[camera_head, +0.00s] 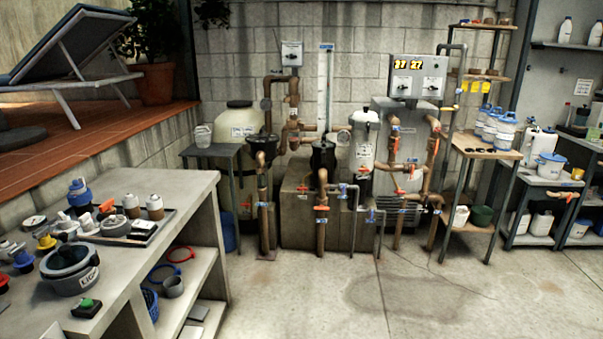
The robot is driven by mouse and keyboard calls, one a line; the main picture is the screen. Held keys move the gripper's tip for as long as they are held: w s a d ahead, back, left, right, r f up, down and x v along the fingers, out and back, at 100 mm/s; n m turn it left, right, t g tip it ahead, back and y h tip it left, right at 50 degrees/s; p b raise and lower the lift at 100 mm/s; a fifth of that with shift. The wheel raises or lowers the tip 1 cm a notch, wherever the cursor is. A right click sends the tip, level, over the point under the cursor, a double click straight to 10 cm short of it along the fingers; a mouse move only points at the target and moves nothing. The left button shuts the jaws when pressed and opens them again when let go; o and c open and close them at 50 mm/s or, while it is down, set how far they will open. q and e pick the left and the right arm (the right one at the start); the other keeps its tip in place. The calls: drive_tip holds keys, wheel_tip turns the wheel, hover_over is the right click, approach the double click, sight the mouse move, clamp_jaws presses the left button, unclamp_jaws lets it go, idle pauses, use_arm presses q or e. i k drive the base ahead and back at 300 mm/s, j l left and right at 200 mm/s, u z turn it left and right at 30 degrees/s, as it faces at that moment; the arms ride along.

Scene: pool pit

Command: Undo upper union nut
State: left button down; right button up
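I cannot make out which fitting is the upper union nut; the pipe joints are too small at this distance. Brown pipework with orange-handled valves stands along the back wall. An upright white cylinder (362,143) with a dark cap is in the middle, with a pipe run (395,150) right of it. Another pipe run (321,210) stands before a dark-lidded vessel (323,158). A further pipe run (263,205) is on the left. Neither of my grippers is in view.
A workbench (185,195) with bottles, a tray and a grey pot (70,268) fills the left front. A small dark table (210,151) stands beside the pipework. Shelves with containers (487,150) are at right. The concrete floor (400,300) in front is clear.

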sight(293, 99)
drive_tip(key=i, duration=3.8)
